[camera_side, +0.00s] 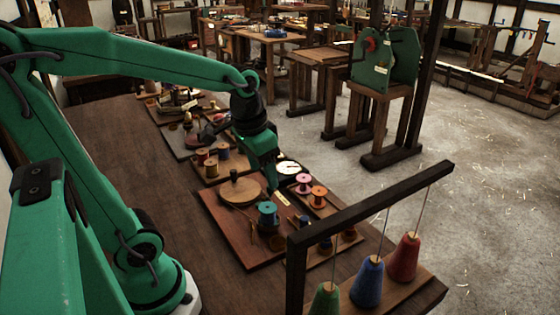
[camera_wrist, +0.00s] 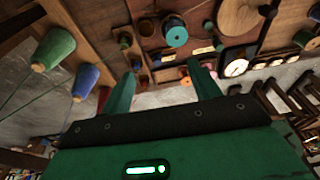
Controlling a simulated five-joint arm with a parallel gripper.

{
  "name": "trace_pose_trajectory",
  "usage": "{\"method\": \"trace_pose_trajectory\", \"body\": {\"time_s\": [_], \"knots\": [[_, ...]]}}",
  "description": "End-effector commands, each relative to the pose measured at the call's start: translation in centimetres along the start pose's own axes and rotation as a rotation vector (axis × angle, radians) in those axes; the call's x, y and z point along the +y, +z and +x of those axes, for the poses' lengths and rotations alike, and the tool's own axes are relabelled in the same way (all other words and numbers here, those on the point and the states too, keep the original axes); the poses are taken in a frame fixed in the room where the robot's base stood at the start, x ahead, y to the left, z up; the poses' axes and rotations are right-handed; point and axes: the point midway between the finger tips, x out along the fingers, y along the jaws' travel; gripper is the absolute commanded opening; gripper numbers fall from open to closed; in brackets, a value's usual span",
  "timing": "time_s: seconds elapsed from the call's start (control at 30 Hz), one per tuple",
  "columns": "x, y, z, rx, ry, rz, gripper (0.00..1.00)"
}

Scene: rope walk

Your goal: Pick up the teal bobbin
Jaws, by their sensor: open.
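The teal bobbin (camera_side: 267,213) stands upright on a reddish-brown board (camera_side: 226,226) on the bench, beside a round wooden disc (camera_side: 240,191). In the wrist view the teal bobbin (camera_wrist: 176,33) is near the top middle, beyond my fingertips and roughly between their lines. My gripper (camera_side: 271,185) hangs above the board, a little behind the bobbin in the side view, and is apart from it. In the wrist view my gripper (camera_wrist: 168,72) has its two green fingers spread wide with nothing between them.
Pink (camera_side: 303,183) and orange (camera_side: 318,196) bobbins and a white dial (camera_side: 288,168) are close by. The bench's left part is clear.

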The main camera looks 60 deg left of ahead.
Motion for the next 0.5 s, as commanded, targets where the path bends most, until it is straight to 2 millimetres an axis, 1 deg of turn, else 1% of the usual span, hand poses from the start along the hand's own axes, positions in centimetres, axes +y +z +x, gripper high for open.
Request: {"method": "trace_pose_trajectory", "body": {"time_s": [0.03, 0.3, 0.5], "knots": [[-0.6, -0.4, 0.7, -0.031, 0.002, -0.002, 0.62], [-3.0, -1.9, 3.8, -0.154, 0.019, -0.002, 0.62], [-3.9, -2.3, 5.1, -0.199, 0.03, 0.0, 0.62]]}}
